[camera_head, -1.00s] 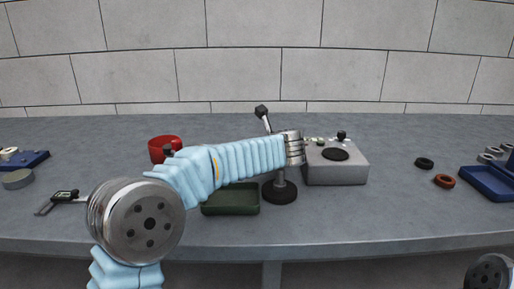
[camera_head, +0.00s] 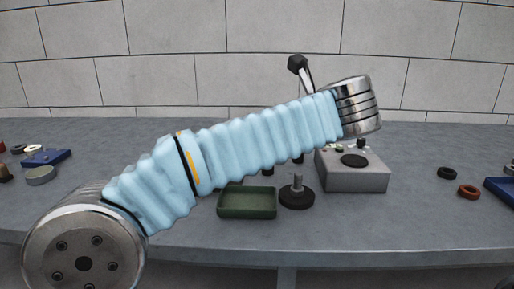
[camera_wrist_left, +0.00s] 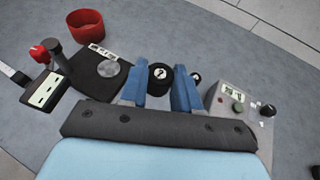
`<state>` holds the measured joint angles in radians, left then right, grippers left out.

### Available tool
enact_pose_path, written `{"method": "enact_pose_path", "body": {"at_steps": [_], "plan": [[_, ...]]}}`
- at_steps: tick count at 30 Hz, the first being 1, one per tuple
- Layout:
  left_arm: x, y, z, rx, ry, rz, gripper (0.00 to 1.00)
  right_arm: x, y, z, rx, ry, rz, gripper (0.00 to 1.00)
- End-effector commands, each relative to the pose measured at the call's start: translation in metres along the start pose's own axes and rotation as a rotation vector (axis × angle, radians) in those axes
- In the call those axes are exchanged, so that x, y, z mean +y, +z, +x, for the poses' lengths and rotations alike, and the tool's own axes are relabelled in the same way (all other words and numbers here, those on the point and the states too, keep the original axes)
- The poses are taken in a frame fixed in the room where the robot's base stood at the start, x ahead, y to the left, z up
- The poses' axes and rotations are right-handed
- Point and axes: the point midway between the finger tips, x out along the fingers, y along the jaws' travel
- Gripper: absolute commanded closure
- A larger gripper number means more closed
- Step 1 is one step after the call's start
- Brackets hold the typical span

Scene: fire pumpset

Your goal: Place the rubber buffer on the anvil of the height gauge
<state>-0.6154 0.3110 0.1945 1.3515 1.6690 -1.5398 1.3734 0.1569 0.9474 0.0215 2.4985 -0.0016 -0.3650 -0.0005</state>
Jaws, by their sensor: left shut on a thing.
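My left gripper (camera_wrist_left: 160,92) has its two blue fingers closed around a round black thing with a pale mark, apparently the rubber buffer (camera_wrist_left: 160,72). It is held near the height gauge. The gauge's dark base (camera_wrist_left: 86,84) bears a white label and a round grey anvil (camera_wrist_left: 108,69), left of the fingers in the wrist view. The buffer is apart from the anvil there; its height above the table is unclear. My right gripper is not in view.
A red cup (camera_wrist_left: 86,24) stands beyond the gauge; a red-knobbed post (camera_wrist_left: 52,54) is beside it. A grey box with knobs (camera_head: 352,179) is to the right. A green tray (camera_head: 248,214) and black disc with a metal stud (camera_head: 297,198) sit in front. Rings (camera_head: 468,191) lie right.

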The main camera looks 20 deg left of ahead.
Motion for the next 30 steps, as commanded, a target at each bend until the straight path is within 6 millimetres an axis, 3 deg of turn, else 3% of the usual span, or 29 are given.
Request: {"method": "enact_pose_path", "body": {"at_steps": [6,9,12,16,24,30], "plan": [[0.083,0.003,-0.029,-0.002,0.185,-0.081,0.98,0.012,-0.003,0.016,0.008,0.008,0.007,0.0],[0.11,0.003,-0.04,0.001,0.248,-0.107,0.98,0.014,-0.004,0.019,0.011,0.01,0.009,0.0],[0.124,0.003,-0.042,0.004,0.285,-0.121,0.98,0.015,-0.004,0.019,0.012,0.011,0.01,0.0],[0.124,0.003,-0.019,0.006,0.3,-0.124,0.98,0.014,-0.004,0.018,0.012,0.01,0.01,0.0],[0.108,-0.005,0.06,0.006,0.297,-0.121,0.98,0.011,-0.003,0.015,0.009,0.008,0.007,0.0],[0.102,-0.022,0.091,0.005,0.293,-0.123,0.98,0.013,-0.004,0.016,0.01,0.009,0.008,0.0]]}}
